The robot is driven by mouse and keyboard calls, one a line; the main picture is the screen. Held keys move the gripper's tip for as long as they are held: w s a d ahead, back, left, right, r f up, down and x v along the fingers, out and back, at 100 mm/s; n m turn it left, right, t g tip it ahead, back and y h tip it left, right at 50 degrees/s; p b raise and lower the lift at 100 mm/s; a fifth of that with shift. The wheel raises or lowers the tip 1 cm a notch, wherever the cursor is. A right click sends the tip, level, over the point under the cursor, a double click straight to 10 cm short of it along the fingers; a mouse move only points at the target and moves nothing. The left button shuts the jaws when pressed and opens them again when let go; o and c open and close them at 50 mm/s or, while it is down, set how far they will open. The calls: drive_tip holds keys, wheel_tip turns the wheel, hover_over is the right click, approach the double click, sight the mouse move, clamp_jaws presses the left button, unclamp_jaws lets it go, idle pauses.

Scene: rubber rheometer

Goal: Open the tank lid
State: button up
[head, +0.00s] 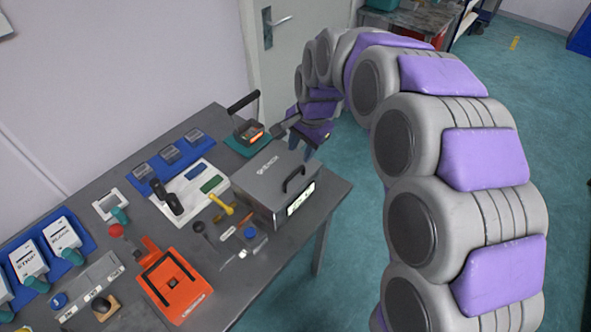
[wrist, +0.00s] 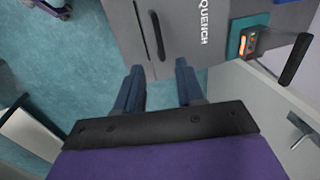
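The tank is a grey box (head: 262,190) marked QUENCH, at the table's right end in the head view. Its flat lid (head: 272,168) looks shut and carries a black bar handle (head: 294,179). In the wrist view the lid (wrist: 182,25) is at the top, with the handle (wrist: 157,36) running toward the gap between my fingers. My gripper (head: 308,150) is over the tank's back right side, close to the handle. In the wrist view my gripper (wrist: 158,72) is open, with two blue fingers apart and nothing between them. I cannot tell the exact height above the lid.
A teal-based device (head: 248,136) with a black handle stands behind the tank, near my wrist. An orange fixture (head: 174,286), a yellow-handled tool (head: 222,204) and a white tray (head: 190,193) crowd the table left of the tank. Open floor (head: 345,250) lies to the right.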

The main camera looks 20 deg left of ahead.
sight(295, 173)
drive_tip(key=f, duration=0.3)
drive_tip(key=a+f+b, duration=0.1)
drive_tip(key=f, duration=0.5)
drive_tip(key=shift+w+a+f+b, duration=0.25)
drive_tip(key=shift+w+a+b, duration=0.1)
drive_tip(key=shift+a, duration=0.05)
clamp_jaws()
drive_tip(key=shift+r, duration=0.1)
